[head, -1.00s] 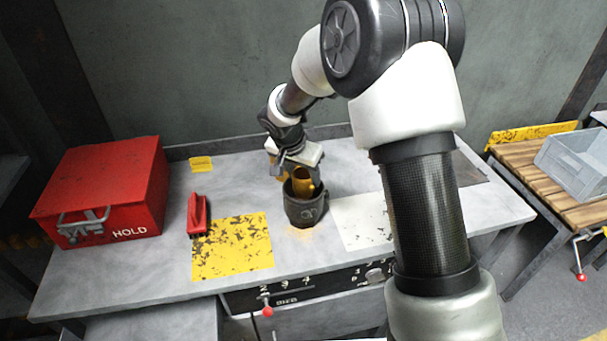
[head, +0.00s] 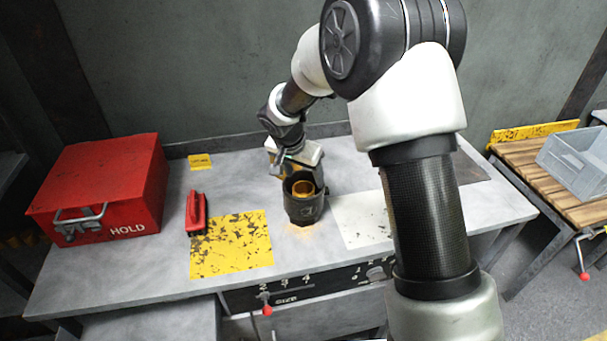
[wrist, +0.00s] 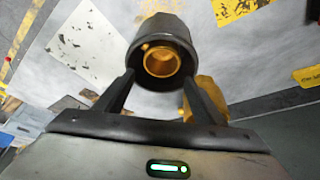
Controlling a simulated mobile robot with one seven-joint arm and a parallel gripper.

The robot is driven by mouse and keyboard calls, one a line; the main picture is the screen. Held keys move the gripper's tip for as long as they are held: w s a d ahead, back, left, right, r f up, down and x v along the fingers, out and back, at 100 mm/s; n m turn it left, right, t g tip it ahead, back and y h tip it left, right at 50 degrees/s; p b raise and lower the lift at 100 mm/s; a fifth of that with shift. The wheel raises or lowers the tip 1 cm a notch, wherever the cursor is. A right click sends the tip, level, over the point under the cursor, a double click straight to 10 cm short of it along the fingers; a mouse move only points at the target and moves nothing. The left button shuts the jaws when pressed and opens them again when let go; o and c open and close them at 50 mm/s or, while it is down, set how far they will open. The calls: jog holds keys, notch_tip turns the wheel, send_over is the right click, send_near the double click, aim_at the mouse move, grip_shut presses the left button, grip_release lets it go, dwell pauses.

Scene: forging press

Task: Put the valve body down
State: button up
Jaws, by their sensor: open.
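The valve body (head: 303,188) is a brass-coloured hollow piece. It sits down inside a dark round pot (head: 304,211) on the grey bench, with only its upper rim and bore showing. In the wrist view the valve body (wrist: 161,62) shows as a gold ring within the mouth of the dark pot (wrist: 163,28). My gripper (wrist: 160,78) is open, its two fingers apart on either side of the pot's near edge, with nothing held between them. In the head view my gripper (head: 286,164) is just behind and above the pot. The valve body's lower part is hidden.
A red HOLD box (head: 100,190) and a red-handled tool (head: 196,213) are on the left. A worn yellow patch (head: 232,247) and a white patch (head: 362,218) flank the pot. A wooden table (head: 557,178) with a grey bin (head: 580,160) stands at the right.

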jog(key=v, duration=1.3)
jog(key=s+d+r+n, duration=0.1)
jog(key=s+d+r, duration=0.3)
jog(key=d+r, duration=0.15)
jog(key=s+d+r+n, duration=0.1)
jog(key=s+d, duration=0.2)
jog(key=s, duration=0.4)
jog(key=s+d+r+n+t+y, duration=0.1)
jog(key=s+d+r+n, duration=0.1)
jog(key=s, duration=0.6)
jog(key=s+d+r+n+y, duration=0.1)
jog(key=s+d+r+n, duration=0.1)
jog(key=s, duration=0.6)
jog(key=shift+s+d+t+p, duration=0.25)
jog(key=shift+d+p, duration=0.2)
jog(key=shift+d, duration=0.45)
jog(key=shift+r, duration=0.3)
